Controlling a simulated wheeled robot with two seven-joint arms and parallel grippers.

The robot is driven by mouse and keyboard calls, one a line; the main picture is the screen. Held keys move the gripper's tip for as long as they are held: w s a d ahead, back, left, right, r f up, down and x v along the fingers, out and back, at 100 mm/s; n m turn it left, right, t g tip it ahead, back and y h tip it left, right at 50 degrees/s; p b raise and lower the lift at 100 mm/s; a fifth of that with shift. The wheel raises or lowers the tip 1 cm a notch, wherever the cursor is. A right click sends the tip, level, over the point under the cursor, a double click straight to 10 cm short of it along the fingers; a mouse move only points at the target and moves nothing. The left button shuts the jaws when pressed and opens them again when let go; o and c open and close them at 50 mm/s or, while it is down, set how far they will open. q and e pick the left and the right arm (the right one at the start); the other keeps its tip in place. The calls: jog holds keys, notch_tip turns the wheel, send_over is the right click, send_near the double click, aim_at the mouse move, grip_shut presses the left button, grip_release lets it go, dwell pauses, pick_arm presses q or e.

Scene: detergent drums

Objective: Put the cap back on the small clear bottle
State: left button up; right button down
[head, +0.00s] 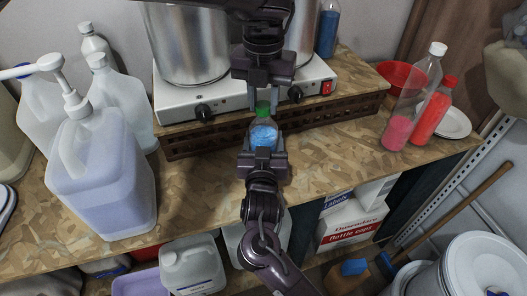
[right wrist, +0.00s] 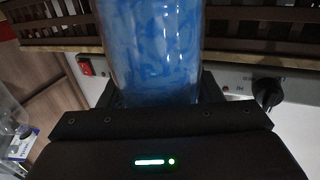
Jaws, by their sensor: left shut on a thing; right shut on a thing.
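The small clear bottle (head: 264,134) holds blue liquid and stands upright in front of the hot plate. My right gripper (head: 263,158), on the arm from below, is shut on its lower part. In the right wrist view the blue-filled bottle (right wrist: 150,50) sits between the fingers of my right gripper (right wrist: 160,98). The green cap (head: 263,108) is at the bottle's top, between the fingertips of my left gripper (head: 264,98), which reaches down from above and is shut on it. The cap looks in line with the bottle; I cannot tell whether it is seated.
The white hot plate (head: 215,103) with large metal pots (head: 188,45) stands behind on a wooden crate (head: 205,138). A big pump jug (head: 100,175) is at left. Red-filled bottles (head: 432,115) stand at right. The counter (head: 340,160) right of the bottle is clear.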

pick_arm(q)
jog(key=m, duration=0.7)
jog(key=shift+m, duration=0.4)
jog(key=m, duration=0.6)
jog(key=o, duration=1.1)
jog(key=shift+r, duration=2.25)
jog(key=shift+c, duration=0.3)
